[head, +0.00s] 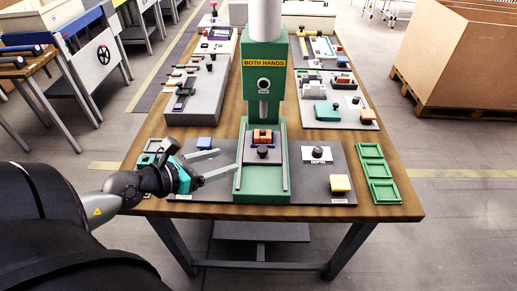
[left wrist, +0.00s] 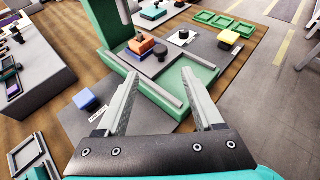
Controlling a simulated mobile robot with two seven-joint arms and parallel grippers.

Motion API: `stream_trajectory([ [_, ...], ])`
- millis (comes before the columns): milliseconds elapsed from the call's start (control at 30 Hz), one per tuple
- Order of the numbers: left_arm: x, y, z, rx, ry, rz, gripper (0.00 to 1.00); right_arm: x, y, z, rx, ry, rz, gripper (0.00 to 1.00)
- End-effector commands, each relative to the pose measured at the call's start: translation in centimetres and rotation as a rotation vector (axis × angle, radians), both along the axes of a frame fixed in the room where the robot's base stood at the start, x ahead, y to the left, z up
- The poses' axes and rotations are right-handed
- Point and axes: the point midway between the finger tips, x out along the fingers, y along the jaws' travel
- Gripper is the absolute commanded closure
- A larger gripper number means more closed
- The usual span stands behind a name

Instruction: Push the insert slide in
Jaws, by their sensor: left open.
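An orange part (head: 262,135) sits just behind the knob. In the left wrist view the knob (left wrist: 160,50) and orange part (left wrist: 140,45) lie beyond my fingertips. My left gripper (head: 228,161) is open and empty, left of the base, its fingers pointing right towards the knob and apart from it. My right gripper is not in view.
A blue button (head: 205,143) is left of the press, close to my left fingers. A yellow button (head: 340,183) and a white plate (head: 317,154) with a dark knob are on the right. Green trays (head: 381,191) line the right edge. Fixtures fill the bench behind.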

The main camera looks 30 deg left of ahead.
Motion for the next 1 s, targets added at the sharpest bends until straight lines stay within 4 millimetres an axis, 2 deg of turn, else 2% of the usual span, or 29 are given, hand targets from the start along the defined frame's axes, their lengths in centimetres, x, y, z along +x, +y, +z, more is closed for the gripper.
stream_trajectory([
  [500, 5.4, -1.4, -2.2, -0.003, -0.001, -0.001, 0.31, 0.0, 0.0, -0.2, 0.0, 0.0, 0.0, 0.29],
  [1000, 11.0, -2.7, -4.7, -0.002, -0.001, 0.001, 0.31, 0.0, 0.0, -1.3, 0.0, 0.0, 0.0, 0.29],
])
